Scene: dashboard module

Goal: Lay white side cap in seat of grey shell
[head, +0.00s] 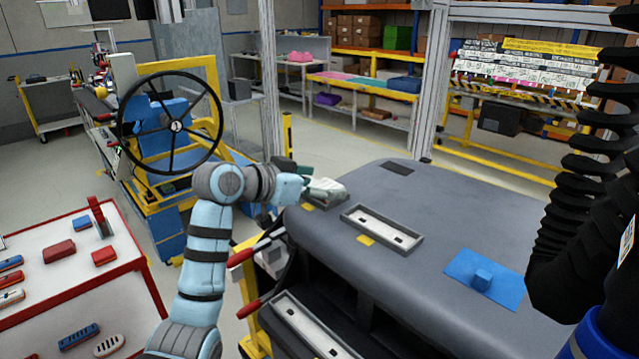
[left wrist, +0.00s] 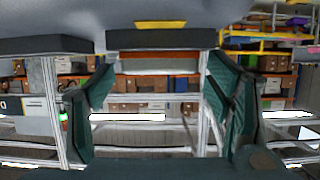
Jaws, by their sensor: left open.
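The grey shell (head: 440,215) is a large dashboard body in the middle and right of the head view; its grey surface also shows along the top of the left wrist view (left wrist: 260,18). A pale piece, which looks like the white side cap (head: 327,188), rests at the shell's far left corner, by a small yellow tag. I cannot tell how fully it sits in its seat. My left gripper (head: 303,176) is beside this piece, partly hidden by my own wrist. In the left wrist view its green fingers (left wrist: 158,85) stand wide apart. My right gripper is out of view.
A white panel with holes (head: 382,228) lies on the shell top, and a blue pad (head: 484,280) lies to its right. Another pale panel (head: 308,328) is on the front. A red-edged table (head: 75,280) with small parts stands at left; a black steering wheel (head: 172,125) stands behind.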

